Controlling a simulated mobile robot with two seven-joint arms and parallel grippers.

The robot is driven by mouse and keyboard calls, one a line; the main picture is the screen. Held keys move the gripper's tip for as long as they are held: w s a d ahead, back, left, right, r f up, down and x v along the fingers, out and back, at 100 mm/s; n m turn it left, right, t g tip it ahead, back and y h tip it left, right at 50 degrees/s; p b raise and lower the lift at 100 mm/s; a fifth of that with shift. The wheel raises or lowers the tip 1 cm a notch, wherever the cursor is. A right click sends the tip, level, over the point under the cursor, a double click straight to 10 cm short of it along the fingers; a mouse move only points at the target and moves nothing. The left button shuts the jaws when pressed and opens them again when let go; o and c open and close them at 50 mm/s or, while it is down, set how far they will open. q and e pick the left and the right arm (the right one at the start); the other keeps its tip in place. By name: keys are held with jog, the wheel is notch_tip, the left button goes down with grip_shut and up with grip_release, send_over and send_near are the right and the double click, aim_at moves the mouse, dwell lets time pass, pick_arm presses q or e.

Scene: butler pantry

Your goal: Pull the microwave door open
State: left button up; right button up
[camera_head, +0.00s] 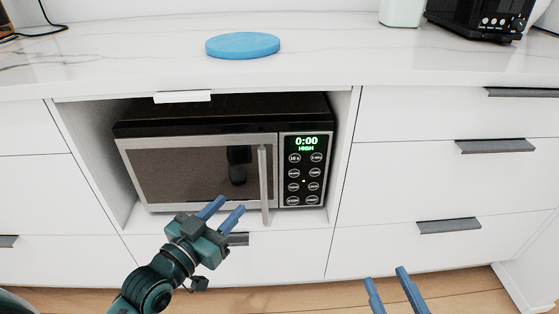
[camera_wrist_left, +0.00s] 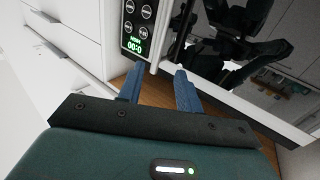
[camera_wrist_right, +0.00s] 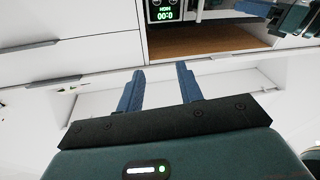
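The microwave (camera_head: 205,142) sits in an open cabinet bay below the counter. Its dark glass door (camera_head: 190,175) is closed, with a vertical silver handle (camera_head: 264,185) at its right edge. My left gripper (camera_head: 232,203) is open and empty in front of the lower door, left of the handle and apart from it in the head view. In the left wrist view the handle (camera_wrist_left: 172,35) shows beyond the gap between my left fingers (camera_wrist_left: 159,70). My right gripper (camera_head: 386,273) is open and empty, low in front of the drawers; it also shows in the right wrist view (camera_wrist_right: 160,66).
A control panel (camera_head: 304,170) with a green display is right of the handle. Drawers with dark pulls (camera_head: 497,146) flank the bay. A blue disc (camera_head: 242,45) and a black appliance (camera_head: 480,18) stand on the marble counter. The wooden floor (camera_head: 455,293) is below.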

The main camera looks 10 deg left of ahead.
aim_at(261, 175)
pick_arm(q)
jog(key=b+x, duration=0.3)
jog(key=x, duration=1)
jog(key=shift+w+d+f+b, duration=0.1)
jog(key=shift+w+b, duration=0.1)
jog(key=shift+b, duration=0.15)
pick_arm(e)
jog(key=shift+w+a+f+m+y, duration=0.1)
jog(key=shift+w+a+m+y, duration=0.2)
jog(key=shift+m, duration=0.1)
pick_arm(q)
jog(key=shift+c, duration=0.2)
grip_shut()
